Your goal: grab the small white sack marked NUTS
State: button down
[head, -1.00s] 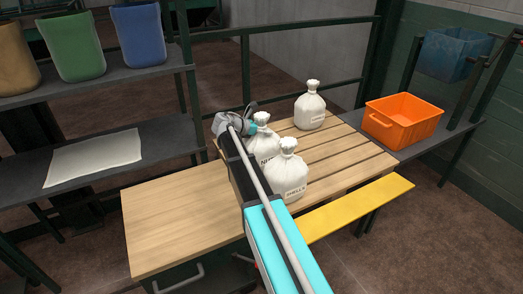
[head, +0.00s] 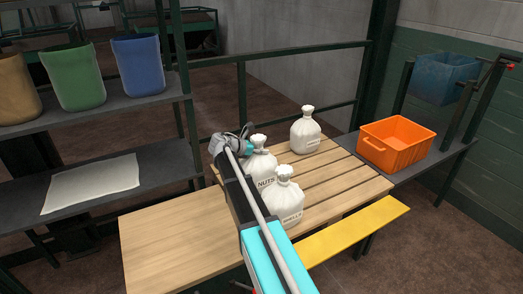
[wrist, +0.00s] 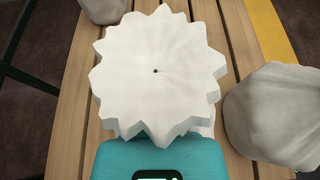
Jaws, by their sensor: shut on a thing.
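The small white sack marked NUTS (head: 262,168) is upright over the slatted wooden top, behind another white sack in the head view. My gripper (head: 249,148) is shut on its tied neck, reaching in from the left. In the wrist view the sack's ruffled top (wrist: 158,70) fills the middle, with a teal part of my gripper (wrist: 160,158) below it. The sack's base is partly hidden, so I cannot tell whether it touches the slats.
A white sack (head: 284,203) with an unclear label stands close in front, and also shows in the wrist view (wrist: 275,118). Another white sack (head: 305,132) stands farther back. An orange crate (head: 397,150) is at the right. Bare slats (head: 345,185) lie right of the sacks.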

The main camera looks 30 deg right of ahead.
jog(key=shift+r+p, duration=2.95)
jog(key=shift+r, duration=0.55)
